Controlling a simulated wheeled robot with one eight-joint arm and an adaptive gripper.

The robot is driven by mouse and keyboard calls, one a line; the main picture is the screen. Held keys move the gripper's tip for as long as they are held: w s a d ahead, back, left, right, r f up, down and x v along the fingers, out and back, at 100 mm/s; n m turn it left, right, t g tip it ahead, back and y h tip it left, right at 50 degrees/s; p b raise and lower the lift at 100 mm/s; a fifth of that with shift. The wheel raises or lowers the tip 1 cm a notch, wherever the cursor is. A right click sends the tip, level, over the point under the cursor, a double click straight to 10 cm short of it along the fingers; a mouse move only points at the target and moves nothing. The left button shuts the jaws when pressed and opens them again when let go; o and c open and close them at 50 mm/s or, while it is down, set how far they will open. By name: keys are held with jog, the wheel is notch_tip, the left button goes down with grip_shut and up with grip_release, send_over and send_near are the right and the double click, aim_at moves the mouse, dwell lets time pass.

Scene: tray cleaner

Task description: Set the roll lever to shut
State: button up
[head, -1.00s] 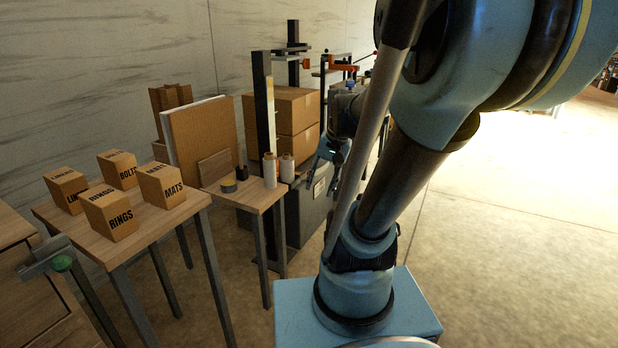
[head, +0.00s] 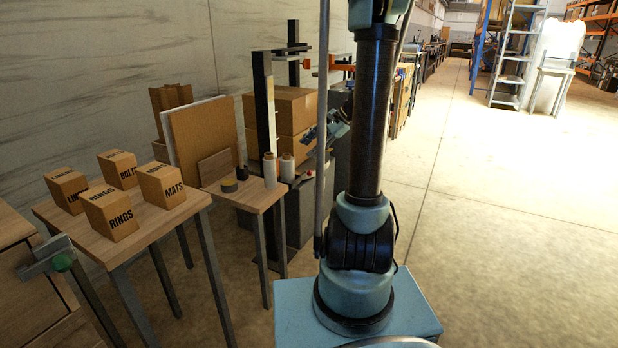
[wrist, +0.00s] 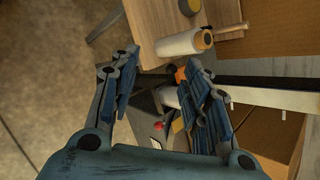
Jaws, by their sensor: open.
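I cannot tell for sure which part is the roll lever. In the wrist view a small orange part (wrist: 181,75) shows beside my right finger, near a dark post (wrist: 265,82). Below it, between the fingers, is a grey machine top with a red button (wrist: 158,126). In the head view an orange handle (head: 342,66) stands out from a frame at the back, partly hidden by my arm. My gripper (wrist: 162,62) is open, its fingers apart with nothing gripped. In the head view my gripper (head: 332,128) is small, beside the dark post and partly behind my arm.
A small table (head: 250,197) holds white rolls (head: 270,170) and a tape roll (head: 229,185). Brown cartons (head: 290,108) stand behind the post. Labelled boxes sit on the left table (head: 160,222). Open floor lies right.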

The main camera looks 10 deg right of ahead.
jog(key=w+d+f+m+y, duration=0.3)
jog(key=w+d+f, duration=0.1)
jog(key=w, duration=0.5)
jog(key=w+d+f+m+t+y, duration=0.3)
jog(key=w+d+f+m, duration=0.2)
jog(key=w+d+f, duration=0.45)
jog(key=m+y, duration=0.2)
send_near(309, 173)
jog(key=shift+t, duration=0.4)
jog(key=x, duration=0.6)
jog(key=w+f+x, duration=0.1)
jog(key=x, duration=0.3)
jog(key=shift+d+f, duration=0.1)
jog(key=shift+d, duration=0.05)
grip_shut()
